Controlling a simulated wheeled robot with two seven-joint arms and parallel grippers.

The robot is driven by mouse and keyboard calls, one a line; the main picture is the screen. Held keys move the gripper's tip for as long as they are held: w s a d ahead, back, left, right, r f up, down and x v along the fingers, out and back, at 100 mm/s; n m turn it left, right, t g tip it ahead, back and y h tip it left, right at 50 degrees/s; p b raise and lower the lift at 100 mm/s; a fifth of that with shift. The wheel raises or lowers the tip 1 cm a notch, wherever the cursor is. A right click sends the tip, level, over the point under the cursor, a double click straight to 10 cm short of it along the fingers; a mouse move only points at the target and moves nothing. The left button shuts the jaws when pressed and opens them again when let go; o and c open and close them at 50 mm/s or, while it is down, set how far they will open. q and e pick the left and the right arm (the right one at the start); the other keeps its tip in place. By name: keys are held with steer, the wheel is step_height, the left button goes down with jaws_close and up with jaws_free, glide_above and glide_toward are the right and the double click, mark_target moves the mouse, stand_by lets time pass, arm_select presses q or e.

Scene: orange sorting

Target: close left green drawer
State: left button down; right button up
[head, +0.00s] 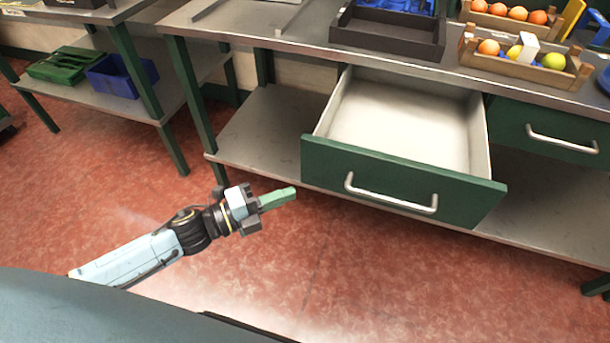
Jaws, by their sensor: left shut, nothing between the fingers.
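The left green drawer (400,185) hangs under the metal worktop and is pulled well out. Its inside is pale and empty where I can see it. A silver bar handle (390,203) is on its front. My left gripper (284,196) is shut and empty. In the picture it is just left of and below the drawer front's left end, apart from it. My right gripper is not in view.
A second green drawer (550,138) to the right is shut. The worktop (300,43) carries wooden crates (520,66) of fruit and a black tray (385,36). A lower shelf (260,140) runs beneath. The red floor in front is clear.

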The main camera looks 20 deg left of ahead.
mark_target(321, 169)
arm_select(q)
steer(key=shift+w+d+b, duration=0.15)
steer(key=shift+w+d, duration=0.35)
steer(key=shift+w, duration=0.6)
steer(key=shift+w+d+b, duration=0.2)
steer(key=shift+w+d, duration=0.25)
steer(key=shift+w, duration=0.65)
steer(key=shift+w+d+b, duration=0.15)
steer(key=shift+w+d, duration=0.35)
steer(key=shift+w, duration=0.6)
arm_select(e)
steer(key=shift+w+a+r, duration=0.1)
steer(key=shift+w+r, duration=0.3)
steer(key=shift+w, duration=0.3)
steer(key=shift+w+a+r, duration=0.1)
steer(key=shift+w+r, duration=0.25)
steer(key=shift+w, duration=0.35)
arm_select(q)
steer(key=shift+w, duration=0.1)
